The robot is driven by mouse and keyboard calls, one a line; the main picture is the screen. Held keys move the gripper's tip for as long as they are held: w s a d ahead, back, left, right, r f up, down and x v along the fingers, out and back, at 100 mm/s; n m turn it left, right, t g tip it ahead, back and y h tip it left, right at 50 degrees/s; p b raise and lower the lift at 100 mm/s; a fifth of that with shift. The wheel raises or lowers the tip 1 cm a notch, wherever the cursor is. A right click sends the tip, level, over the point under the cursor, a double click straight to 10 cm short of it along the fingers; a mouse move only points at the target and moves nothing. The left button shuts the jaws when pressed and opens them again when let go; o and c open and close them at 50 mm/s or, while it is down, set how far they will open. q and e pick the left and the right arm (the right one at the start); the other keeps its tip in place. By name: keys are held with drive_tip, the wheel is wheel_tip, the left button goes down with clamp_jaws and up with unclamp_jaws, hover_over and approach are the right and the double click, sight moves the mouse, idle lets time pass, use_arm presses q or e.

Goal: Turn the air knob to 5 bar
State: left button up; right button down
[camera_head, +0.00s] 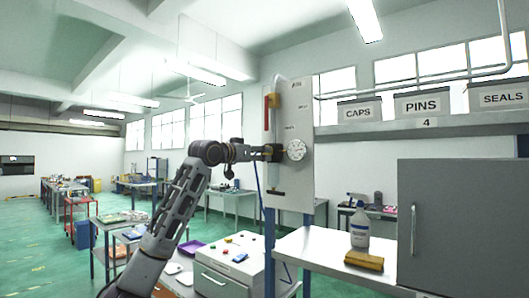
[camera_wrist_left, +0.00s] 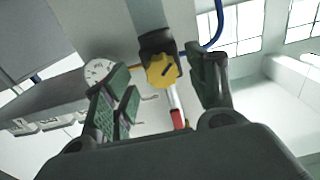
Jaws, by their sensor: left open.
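A grey air panel (camera_head: 300,185) stands upright, with a round white gauge (camera_head: 296,150) on it. The gauge also shows at the upper left in the left wrist view (camera_wrist_left: 99,71), too small to read. A yellow lobed air knob (camera_wrist_left: 162,72) on a black body shows in the left wrist view, between the fingers of my left gripper (camera_wrist_left: 158,84). The fingers are apart, and I cannot tell whether either touches the knob. In the head view my left gripper (camera_head: 272,152) is at the panel, beside the gauge, and hides the knob. My right gripper is out of view.
A red lever (camera_head: 267,114) is at the panel's upper left. A white drawer unit (camera_head: 228,272) stands below my left arm.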

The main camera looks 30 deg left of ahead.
use_arm(q)
drive_tip(key=shift+w+d+p, duration=0.15)
drive_tip(key=shift+w+p, duration=0.55)
drive_tip(key=shift+w, duration=1.4)
drive_tip(key=c, duration=0.9)
